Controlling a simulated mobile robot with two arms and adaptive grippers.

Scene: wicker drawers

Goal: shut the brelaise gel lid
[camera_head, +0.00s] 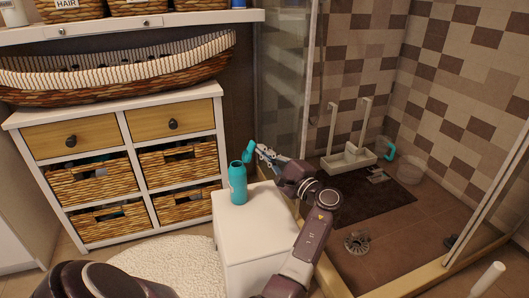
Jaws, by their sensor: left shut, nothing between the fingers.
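The teal brelaise gel bottle (238,186) stands upright on a white cabinet (231,219). Its teal lid (249,151) is open, raised and tilted to the upper right of the bottle's top.
A wooden chest with wicker drawers (98,182) stands to the left, with a long striped basket (120,72) on top. A shower with a glass panel (284,75) and a dark mat (365,197) lies to the right. A white rug (165,262) covers floor in front.

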